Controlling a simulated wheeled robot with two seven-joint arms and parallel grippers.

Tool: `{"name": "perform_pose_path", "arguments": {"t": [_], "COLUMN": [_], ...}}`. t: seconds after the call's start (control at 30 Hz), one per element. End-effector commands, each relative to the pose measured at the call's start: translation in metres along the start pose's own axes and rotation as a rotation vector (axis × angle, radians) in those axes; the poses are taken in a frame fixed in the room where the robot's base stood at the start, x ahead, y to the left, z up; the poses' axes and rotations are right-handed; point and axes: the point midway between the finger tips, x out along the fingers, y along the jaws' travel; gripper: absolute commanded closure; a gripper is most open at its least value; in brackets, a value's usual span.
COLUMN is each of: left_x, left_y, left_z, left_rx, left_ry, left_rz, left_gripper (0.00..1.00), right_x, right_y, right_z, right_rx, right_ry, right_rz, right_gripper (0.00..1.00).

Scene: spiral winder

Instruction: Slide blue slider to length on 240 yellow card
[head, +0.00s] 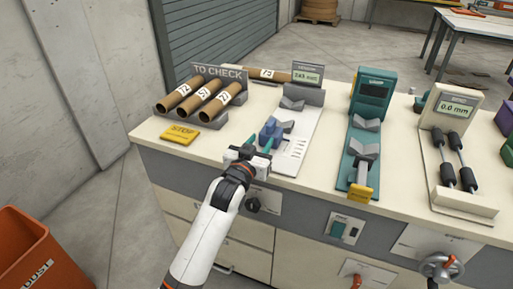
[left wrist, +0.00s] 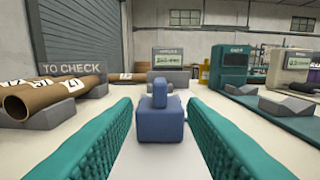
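The blue slider (head: 271,130) is a block with a small upright knob, on the white length gauge (head: 293,150) with its printed scale. In the left wrist view the blue slider (left wrist: 160,123) is centred ahead, between the teal fingers of my left gripper (left wrist: 161,105), with gaps on both sides. In the head view my left gripper (head: 259,143) is low at the near end of the gauge, open. The gauge display (head: 307,78) seems to read about 243 mm; the digits are small. No yellow card marked 240 is readable. My right gripper is out of view.
Several brown tubes (head: 203,101) lie by the "TO CHECK" sign; another tube (head: 268,75) lies behind the gauge. A yellow STOP block (head: 181,133) is at the left. A teal gauge (head: 372,92) and a roller gauge (head: 449,107) stand to the right. An orange bin (head: 35,262) is on the floor.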

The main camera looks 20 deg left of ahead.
Motion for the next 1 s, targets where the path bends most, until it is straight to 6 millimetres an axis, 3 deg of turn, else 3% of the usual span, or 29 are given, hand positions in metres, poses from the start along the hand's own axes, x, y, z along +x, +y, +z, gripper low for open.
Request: {"name": "perform_pose_path", "arguments": {"t": [0.1, 0.3, 0.57, 0.83, 1.0], "left_x": [-0.016, -0.024, -0.024, -0.026, -0.009], "left_y": [0.0, 0.0, 0.0, 0.001, 0.0], "left_z": [-0.001, 0.0, 0.001, 0.014, 0.013], "left_rx": [0.0, 0.0, 0.002, 0.005, 0.0], "left_ry": [0.0, 0.0, 0.0, 0.0, -0.002], "left_rz": [0.0, 0.0, 0.0, 0.0, 0.0], "left_gripper": [0.62, 0.62, 0.62, 0.62, 0.62], "right_x": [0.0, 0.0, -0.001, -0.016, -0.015], "right_y": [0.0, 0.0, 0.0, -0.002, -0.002], "right_z": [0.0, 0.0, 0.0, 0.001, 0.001], "right_rx": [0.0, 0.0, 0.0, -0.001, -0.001], "right_ry": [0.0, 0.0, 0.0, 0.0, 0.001], "right_rz": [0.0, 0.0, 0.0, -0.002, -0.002], "right_gripper": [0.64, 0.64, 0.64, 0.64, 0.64]}}
